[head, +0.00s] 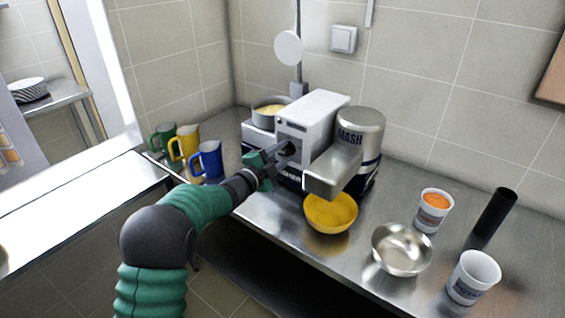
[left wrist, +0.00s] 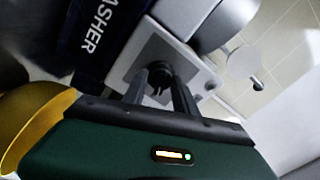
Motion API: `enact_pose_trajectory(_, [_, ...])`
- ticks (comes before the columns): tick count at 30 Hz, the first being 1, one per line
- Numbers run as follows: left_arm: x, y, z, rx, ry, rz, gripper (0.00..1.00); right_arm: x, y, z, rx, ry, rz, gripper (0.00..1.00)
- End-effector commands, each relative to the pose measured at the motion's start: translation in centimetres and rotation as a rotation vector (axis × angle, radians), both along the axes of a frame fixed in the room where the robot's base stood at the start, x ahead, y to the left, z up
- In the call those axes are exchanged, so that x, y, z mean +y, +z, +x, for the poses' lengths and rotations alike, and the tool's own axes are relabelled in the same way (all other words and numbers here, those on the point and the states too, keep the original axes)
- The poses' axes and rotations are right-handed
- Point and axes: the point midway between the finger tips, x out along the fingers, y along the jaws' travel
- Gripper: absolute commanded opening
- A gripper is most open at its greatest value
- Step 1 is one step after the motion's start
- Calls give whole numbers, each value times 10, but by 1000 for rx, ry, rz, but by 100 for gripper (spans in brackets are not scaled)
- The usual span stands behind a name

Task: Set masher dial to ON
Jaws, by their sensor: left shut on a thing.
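The masher (head: 312,118) is a grey and dark-blue machine on the steel counter, with a metal drum marked MASH (head: 350,138) on its right. Its front lettering shows sideways in the left wrist view, beside a grey panel with a black dial (left wrist: 160,72). My left gripper (head: 284,155) reaches the front of the masher, and its two dark fingers (left wrist: 160,92) are shut on the dial, one on each side. The dial's markings and setting cannot be read. In the head view the gripper hides the dial. My right gripper is not in view.
A yellow bowl (head: 330,214) sits under the drum's spout. Green, yellow and blue mugs (head: 208,160) stand left of the masher. A metal bowl (head: 402,250), two cups (head: 473,278) and a black cylinder (head: 495,212) stand on the right. A pot (head: 270,107) is behind.

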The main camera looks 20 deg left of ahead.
Motion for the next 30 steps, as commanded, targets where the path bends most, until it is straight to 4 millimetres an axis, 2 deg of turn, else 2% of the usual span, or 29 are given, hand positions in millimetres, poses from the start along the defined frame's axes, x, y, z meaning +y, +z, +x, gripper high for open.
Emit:
enact_pose_trajectory(1, [-2,-5,0,-4,-2,19,0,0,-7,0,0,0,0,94])
enact_pose_trajectory(6, [-1,-4,0,-19,-2,64,0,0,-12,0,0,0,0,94])
enact_pose_trajectory(22, [-2,-4,0,-23,-3,85,0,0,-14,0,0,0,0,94])
enact_pose_trajectory(23, [-2,-4,0,-23,-3,85,38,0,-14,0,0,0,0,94])
enact_pose_trajectory(27, [-2,-3,0,-24,-3,84,54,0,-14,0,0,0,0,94])
enact_pose_trajectory(30, [-1,-3,0,-25,-2,83,54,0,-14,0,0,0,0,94])
